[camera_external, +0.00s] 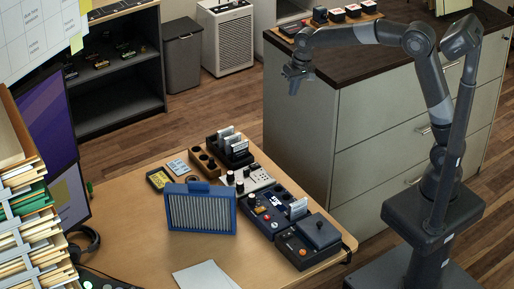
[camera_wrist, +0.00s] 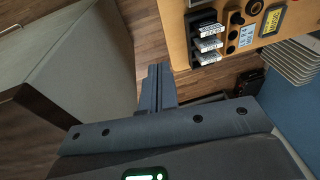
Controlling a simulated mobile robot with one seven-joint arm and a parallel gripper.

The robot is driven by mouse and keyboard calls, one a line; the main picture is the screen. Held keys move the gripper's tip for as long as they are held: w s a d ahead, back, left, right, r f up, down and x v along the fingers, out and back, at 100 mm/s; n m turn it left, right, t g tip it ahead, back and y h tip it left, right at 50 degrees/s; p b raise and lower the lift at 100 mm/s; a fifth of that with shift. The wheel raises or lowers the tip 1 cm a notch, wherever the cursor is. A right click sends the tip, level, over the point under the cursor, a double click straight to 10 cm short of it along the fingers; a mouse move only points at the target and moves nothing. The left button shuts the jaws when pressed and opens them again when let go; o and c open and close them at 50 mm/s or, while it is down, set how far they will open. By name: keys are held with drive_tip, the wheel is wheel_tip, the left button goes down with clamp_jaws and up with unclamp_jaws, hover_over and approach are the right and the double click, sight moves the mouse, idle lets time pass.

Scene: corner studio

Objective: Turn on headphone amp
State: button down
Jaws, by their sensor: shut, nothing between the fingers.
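I cannot tell for sure which is the headphone amp, nor read any switch. My gripper (camera_external: 297,78) is raised beyond the desk's far right side, near the drawer cabinet, apart from all devices. In the wrist view my gripper (camera_wrist: 160,85) is shut and empty, with the desk edge to its right.
A blue ribbed panel (camera_external: 201,210) stands upright on the desk. A dark holder with white cards (camera_external: 231,148) also shows in the wrist view (camera_wrist: 207,30). The drawer cabinet (camera_external: 375,130) rises beside the desk. Headphones (camera_external: 86,240) lie at left. Bare floor lies between desk and shelf.

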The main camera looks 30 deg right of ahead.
drive_tip(key=g, duration=0.1)
hover_over(252, 165)
drive_tip(key=d, duration=0.2)
wheel_tip(252, 165, down, 11)
drive_tip(key=shift+s+a+f, duration=0.1)
drive_tip(key=shift+s+f, duration=0.05)
drive_tip(key=f, duration=0.4)
drive_tip(key=a+f, duration=0.1)
drive_tip(key=f, duration=0.9)
drive_tip(key=shift+a, duration=0.35)
drive_tip(key=shift+a+f, duration=0.1)
drive_tip(key=shift+f, duration=0.15)
